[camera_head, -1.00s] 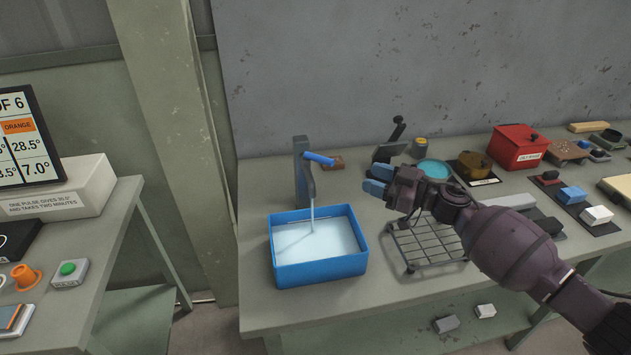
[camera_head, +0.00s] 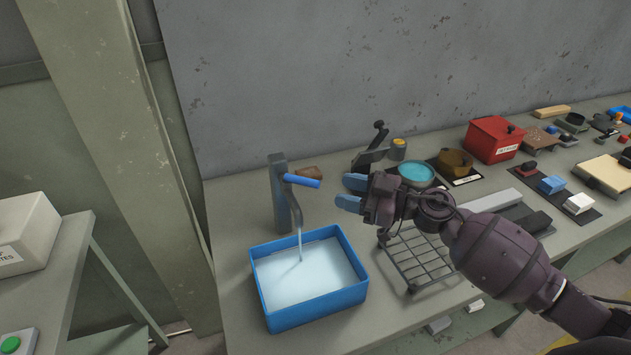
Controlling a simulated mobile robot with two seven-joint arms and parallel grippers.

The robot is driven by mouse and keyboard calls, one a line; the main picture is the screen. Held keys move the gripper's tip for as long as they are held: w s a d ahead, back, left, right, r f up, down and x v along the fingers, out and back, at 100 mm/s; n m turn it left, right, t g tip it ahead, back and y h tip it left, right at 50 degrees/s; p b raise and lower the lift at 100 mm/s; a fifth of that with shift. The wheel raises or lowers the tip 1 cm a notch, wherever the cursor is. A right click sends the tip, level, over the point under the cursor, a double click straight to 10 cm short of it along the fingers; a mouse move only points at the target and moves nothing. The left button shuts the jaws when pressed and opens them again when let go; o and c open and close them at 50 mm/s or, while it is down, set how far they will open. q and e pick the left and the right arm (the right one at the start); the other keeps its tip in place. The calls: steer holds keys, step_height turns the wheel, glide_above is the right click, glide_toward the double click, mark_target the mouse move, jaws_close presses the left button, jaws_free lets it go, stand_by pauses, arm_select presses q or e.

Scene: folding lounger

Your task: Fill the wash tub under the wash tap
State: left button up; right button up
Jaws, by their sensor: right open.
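The wash tub (camera_head: 312,312) is a blue rectangular tub on the bench, with pale water inside. The grey wash tap (camera_head: 280,198) stands behind it, and its blue lever (camera_head: 302,181) points to the right. A thin stream of water (camera_head: 300,246) falls from the spout into the tub. My right gripper (camera_head: 351,193) is open and empty, with its blue fingertips pointing left. In the picture it is just right of the lever and apart from it. My left gripper is not in view.
A wire rack (camera_head: 418,258) lies right of the tub, below my right arm. A teal dish (camera_head: 416,173), a brown pot (camera_head: 455,161) and a red box (camera_head: 493,139) stand farther back. The bench's front left corner is clear.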

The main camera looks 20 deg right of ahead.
mark_target(317, 181)
steer(key=x, duration=0.6)
steer(key=shift+w+a, duration=0.25)
steer(key=shift+a, duration=0.05)
jaws_close()
